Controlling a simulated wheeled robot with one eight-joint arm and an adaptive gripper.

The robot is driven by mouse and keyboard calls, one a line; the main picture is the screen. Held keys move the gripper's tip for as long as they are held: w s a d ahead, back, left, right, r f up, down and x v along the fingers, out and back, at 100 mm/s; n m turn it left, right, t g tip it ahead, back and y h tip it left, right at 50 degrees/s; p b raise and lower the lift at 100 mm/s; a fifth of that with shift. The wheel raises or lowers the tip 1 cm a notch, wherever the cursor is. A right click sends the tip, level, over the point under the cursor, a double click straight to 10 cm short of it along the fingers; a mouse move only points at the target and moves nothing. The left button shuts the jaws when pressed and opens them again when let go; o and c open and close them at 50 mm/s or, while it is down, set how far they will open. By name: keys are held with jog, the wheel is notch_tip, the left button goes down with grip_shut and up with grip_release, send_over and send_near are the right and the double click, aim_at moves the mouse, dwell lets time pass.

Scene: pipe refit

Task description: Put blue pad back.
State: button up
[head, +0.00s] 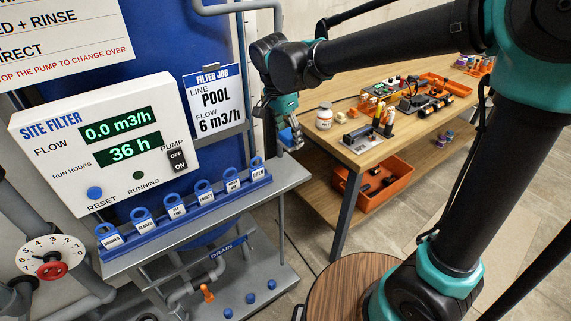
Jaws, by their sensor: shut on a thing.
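My gripper (291,136) is near the top centre of the head view, beyond the right end of the grey shelf and left of the wooden workbench. It points down and is shut on a small blue piece, the blue pad (286,137), held in the air. The gripper is small in this view, so the pad's shape and exact grip are hard to make out. No empty place for the pad can be clearly picked out.
A grey shelf (150,254) carries a blue rack of labelled tags (188,208) below the site filter panel (60,128). The wooden workbench (376,152) holds tools, a white jar (324,116) and parts. An orange crate (388,190) sits beneath it.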

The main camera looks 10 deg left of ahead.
jog(key=shift+s+a+r+g+y, duration=0.1)
jog(key=shift+s+a+g+y, duration=0.3)
jog(key=shift+s+a, duration=0.3)
send_over(284, 170)
jog(key=f, duration=0.5)
jog(key=shift+s+a, duration=0.2)
jog(key=shift+s, duration=0.05)
jog(key=shift+f, duration=2.4)
jog(key=o, duration=1.1)
jog(key=shift+r, duration=0.15)
jog(key=r, duration=0.7)
jog(key=s+a+r, duration=0.1)
jog(key=r, duration=0.3)
jog(key=shift+r, duration=0.35)
